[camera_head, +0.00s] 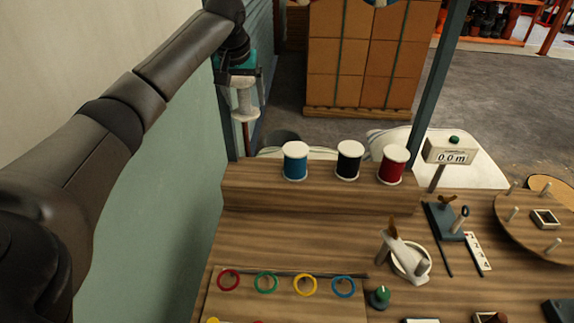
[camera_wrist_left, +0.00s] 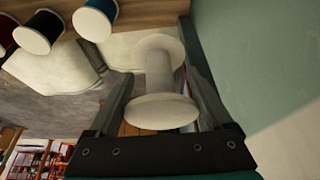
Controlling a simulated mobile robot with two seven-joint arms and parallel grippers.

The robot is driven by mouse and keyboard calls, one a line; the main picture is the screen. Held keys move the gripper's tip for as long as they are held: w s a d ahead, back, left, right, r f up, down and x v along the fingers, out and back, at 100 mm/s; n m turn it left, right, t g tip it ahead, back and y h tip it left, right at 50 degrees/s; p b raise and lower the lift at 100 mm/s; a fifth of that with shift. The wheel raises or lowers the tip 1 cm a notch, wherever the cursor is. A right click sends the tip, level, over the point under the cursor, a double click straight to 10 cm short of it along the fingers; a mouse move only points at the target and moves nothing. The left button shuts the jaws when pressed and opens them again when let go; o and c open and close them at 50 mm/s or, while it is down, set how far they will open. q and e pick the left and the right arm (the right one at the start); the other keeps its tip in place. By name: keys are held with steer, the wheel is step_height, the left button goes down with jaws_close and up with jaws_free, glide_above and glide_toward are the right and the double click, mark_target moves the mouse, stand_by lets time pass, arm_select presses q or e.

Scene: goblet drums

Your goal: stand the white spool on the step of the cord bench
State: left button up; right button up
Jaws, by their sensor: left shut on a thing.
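The white spool (camera_head: 244,100) is held between the fingers of my left gripper (camera_head: 243,82), roughly upright, beyond the back left corner of the bench and off to the left of the step. It also shows in the left wrist view (camera_wrist_left: 160,75), with a finger on each side of it. The wooden step (camera_head: 320,199) runs along the back of the cord bench (camera_head: 240,238). My right gripper is not in view.
A blue spool (camera_head: 295,162), a black spool (camera_head: 348,161) and a red spool (camera_head: 392,165) stand upright in a row on the step. The step is bare left of the blue spool. A green wall (camera_head: 180,150) and a post (camera_head: 432,80) flank the bench.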

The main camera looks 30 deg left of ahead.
arm_select(q)
step_height(320, 180, down, 13)
steer(key=shift+r+b, duration=0.15)
steer(key=shift+b, duration=0.8)
step_height(320, 180, down, 5)
steer(key=shift+r+b, duration=0.1)
steer(key=shift+b, duration=0.4)
steer(key=shift+f, duration=0.45)
steer(key=shift+f, duration=0.15)
steer(key=o, duration=1.3)
steer(key=shift+r, duration=0.25)
steer(key=p+v, duration=0.2)
steer(key=v, duration=0.9)
steer(key=shift+r, duration=0.4)
